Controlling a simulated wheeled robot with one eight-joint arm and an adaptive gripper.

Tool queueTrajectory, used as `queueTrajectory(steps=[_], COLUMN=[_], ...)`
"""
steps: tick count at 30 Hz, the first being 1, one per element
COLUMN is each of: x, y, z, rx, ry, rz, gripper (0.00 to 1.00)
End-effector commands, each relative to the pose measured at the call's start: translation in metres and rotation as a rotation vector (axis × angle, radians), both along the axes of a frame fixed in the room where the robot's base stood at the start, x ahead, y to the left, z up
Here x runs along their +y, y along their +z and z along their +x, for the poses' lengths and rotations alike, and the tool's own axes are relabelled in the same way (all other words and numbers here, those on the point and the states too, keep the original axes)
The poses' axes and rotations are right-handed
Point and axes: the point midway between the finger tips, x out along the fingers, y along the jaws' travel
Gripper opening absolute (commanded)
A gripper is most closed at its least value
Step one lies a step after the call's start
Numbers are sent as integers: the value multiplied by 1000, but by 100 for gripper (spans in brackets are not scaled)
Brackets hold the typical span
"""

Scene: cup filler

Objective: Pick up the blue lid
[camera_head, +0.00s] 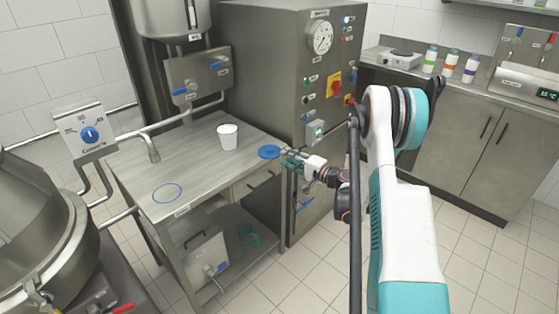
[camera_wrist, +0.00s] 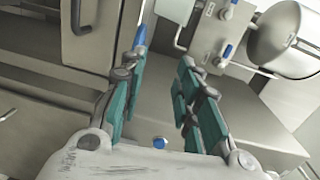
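The blue lid (camera_head: 269,151) is a flat blue disc at the right edge of the steel table (camera_head: 205,150), near the control cabinet. My gripper (camera_head: 284,158) is just to the right of the lid in the head view, its teal fingers pointing at it. I cannot tell whether they touch the lid. In the wrist view my gripper (camera_wrist: 163,55) has its two teal-padded fingers spread apart with nothing seen held between them. A small blue spot (camera_wrist: 160,142) shows low between the fingers; I cannot tell what it is.
A white cup (camera_head: 227,137) stands on the table left of the lid. A blue ring (camera_head: 167,193) marks the tabletop near a spout (camera_head: 150,147). The tall control cabinet (camera_head: 290,80) rises close behind the gripper. Tiled floor (camera_head: 300,270) is open in front.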

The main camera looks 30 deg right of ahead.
Motion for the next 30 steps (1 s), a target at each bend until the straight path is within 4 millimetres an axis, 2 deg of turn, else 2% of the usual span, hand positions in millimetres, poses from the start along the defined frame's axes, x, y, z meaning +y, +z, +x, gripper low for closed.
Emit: queueTrajectory(steps=[1,4,11,17,30], x=[-9,-19,-25,-18,1], y=[-16,-33,-45,-45,-44], z=[-5,-12,-16,1,55], rx=[-12,-31,-48,-47,-47], ry=[-10,-20,-28,-26,-26], rz=[19,49,73,73,72], gripper=[30,30,30,30,30])
